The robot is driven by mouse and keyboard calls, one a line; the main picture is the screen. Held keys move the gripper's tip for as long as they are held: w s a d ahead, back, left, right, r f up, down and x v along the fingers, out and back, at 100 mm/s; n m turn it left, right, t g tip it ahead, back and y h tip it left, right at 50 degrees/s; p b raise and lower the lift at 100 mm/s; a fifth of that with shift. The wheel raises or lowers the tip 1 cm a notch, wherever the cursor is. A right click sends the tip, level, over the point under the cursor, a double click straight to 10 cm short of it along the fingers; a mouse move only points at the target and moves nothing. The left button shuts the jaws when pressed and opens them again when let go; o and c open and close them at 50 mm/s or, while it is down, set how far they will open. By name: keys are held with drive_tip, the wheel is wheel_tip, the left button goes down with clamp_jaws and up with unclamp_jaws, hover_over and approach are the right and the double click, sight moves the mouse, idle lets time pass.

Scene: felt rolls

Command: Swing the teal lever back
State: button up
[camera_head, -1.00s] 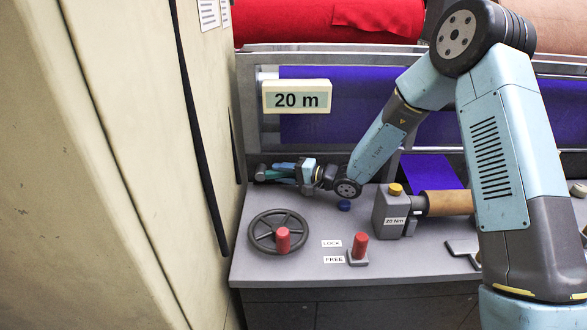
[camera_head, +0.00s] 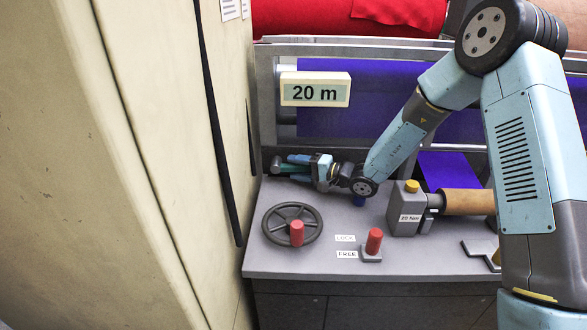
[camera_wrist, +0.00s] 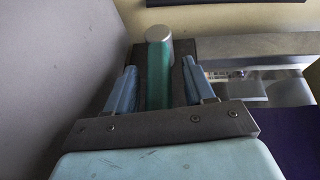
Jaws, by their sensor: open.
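The teal lever (camera_wrist: 158,78) is a teal bar with a grey metal cap at its far end. In the wrist view it lies between the two light-blue fingers of my gripper (camera_wrist: 159,72), with a visible gap on each side. In the head view my gripper (camera_head: 289,168) is at the back left of the bench, fingers pointing left. The lever (camera_head: 286,168) shows there only as a small teal strip between the fingers. My gripper is open around the lever. The lever's near end is hidden by my gripper.
A cream cabinet (camera_head: 165,150) stands close on the left. A 20 m display (camera_head: 315,89) hangs behind.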

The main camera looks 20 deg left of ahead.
sight(298, 165)
drive_tip(key=shift+w, duration=0.1)
drive_tip(key=shift+r, duration=0.25)
drive_tip(key=r, duration=0.3)
drive_tip(key=shift+s+d, duration=0.15)
drive_tip(key=shift+s, duration=0.1)
drive_tip(key=s+d+r, duration=0.8)
drive_tip(key=s+r, duration=0.1)
drive_tip(key=s, duration=0.2)
drive_tip(key=shift+r, duration=0.15)
